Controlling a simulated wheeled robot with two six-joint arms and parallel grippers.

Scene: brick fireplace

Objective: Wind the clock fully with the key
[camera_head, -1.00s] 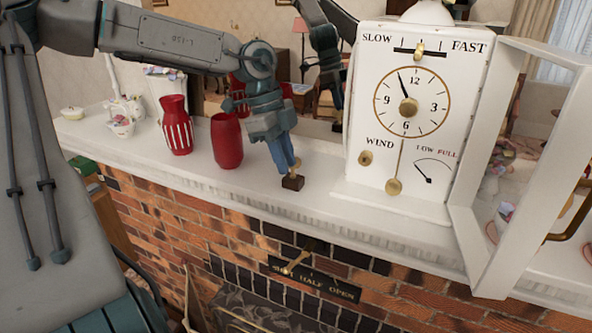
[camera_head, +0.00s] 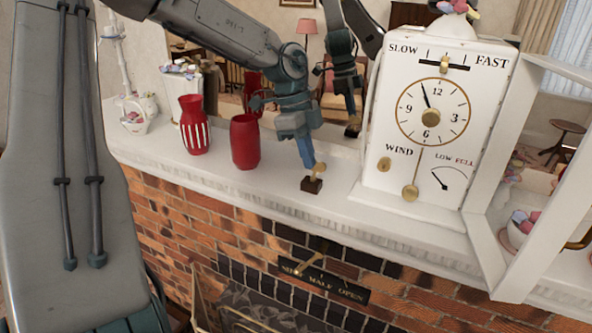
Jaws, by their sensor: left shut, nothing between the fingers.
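The white clock (camera_head: 428,120) stands on the mantel with its glass door (camera_head: 505,200) swung open to the right. The brass winding hole (camera_head: 385,163) is beside the word WIND at the lower left of the face. The needle of the small gauge (camera_head: 449,181) points toward the LOW side. The brass key (camera_head: 319,171) stands upright in a small dark block (camera_head: 312,185) left of the clock. My left gripper (camera_head: 308,164) points down just left of the key, its fingers shut and empty. Whether it touches the key is unclear. My right gripper is not in view.
Two red vases, one striped (camera_head: 194,125) and one plain (camera_head: 245,142), stand left of the key. A mirror behind the mantel (camera_head: 345,210) reflects my arm. A brass lever on a dark plate (camera_head: 325,282) is below the mantel. The mantel between key and clock is clear.

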